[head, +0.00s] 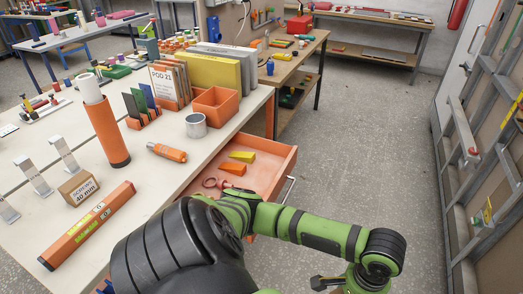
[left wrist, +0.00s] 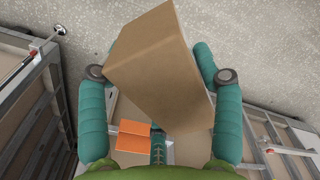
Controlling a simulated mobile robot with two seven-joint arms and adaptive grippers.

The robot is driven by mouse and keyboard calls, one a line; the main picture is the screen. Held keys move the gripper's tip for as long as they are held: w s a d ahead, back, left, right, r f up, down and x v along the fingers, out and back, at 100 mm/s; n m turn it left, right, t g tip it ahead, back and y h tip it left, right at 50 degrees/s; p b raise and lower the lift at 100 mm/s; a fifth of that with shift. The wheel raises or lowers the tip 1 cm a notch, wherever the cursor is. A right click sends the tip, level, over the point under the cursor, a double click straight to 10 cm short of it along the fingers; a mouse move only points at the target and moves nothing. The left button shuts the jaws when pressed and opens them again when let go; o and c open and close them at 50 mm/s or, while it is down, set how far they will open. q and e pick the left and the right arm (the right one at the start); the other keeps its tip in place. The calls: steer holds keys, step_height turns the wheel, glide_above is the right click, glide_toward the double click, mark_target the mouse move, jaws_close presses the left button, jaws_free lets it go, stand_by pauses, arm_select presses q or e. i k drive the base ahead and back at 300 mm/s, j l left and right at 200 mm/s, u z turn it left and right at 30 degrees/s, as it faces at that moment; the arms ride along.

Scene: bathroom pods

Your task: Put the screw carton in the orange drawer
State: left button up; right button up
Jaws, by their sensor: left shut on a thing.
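My right gripper is not seen.
A metal rack (head: 466,150) stands at the right. The grey floor between is open.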

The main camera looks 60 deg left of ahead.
mark_target(254, 187)
steer(key=i+u, duration=0.25)
steer(key=i, duration=0.4)
steer(key=i+l+u, duration=0.3)
steer(key=i, duration=0.3)
steer(key=j+u, duration=0.1)
steer(key=u, duration=1.55)
steer(key=i+j+u, duration=0.2)
steer(key=i+u, duration=0.2)
steer(key=i, duration=0.05)
